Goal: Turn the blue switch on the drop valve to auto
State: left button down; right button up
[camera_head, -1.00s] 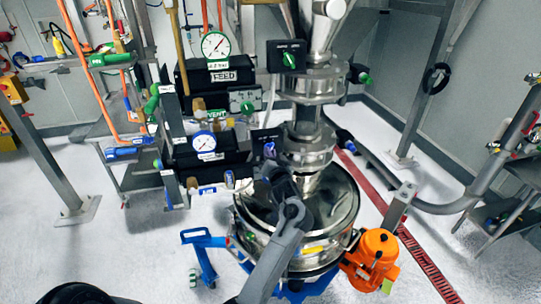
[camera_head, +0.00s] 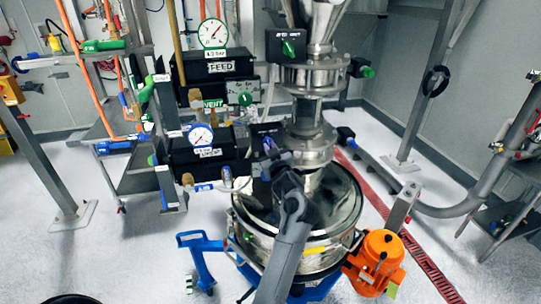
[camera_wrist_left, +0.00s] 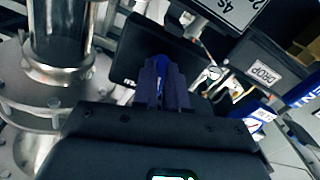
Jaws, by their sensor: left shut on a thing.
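The drop valve's black switch box (camera_head: 258,130) is beside the lower part of the steel sifter column. Its blue switch (camera_head: 268,144) is mostly hidden behind my left gripper (camera_head: 270,160) in the head view. In the left wrist view, my left gripper (camera_wrist_left: 168,82) points at the face of the black box (camera_wrist_left: 128,62). Its dark fingers are closed around the blue switch (camera_wrist_left: 161,64), and only a sliver of blue shows between them. The switch's pointing direction and the box's markings cannot be read. My right gripper is not in view.
A black box with a green switch (camera_head: 289,48) sits higher on the column. The FEED unit (camera_head: 218,66) and a gauge (camera_head: 201,136) stand to the left. A steel bowl (camera_head: 316,258) is below, with an orange motor (camera_head: 379,258) to its right.

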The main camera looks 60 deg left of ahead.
pick_arm(q)
jog(key=shift+n+b, duration=0.95)
jog(key=shift+n, duration=0.45)
jog(key=c, duration=1.2)
grip_release()
jog(key=shift+o, duration=0.2)
jog(key=shift+d, duration=0.1)
jog(key=shift+d, duration=0.2)
jog(key=b+v, duration=0.2)
jog(key=v, duration=0.8)
jog(key=shift+d, duration=0.1)
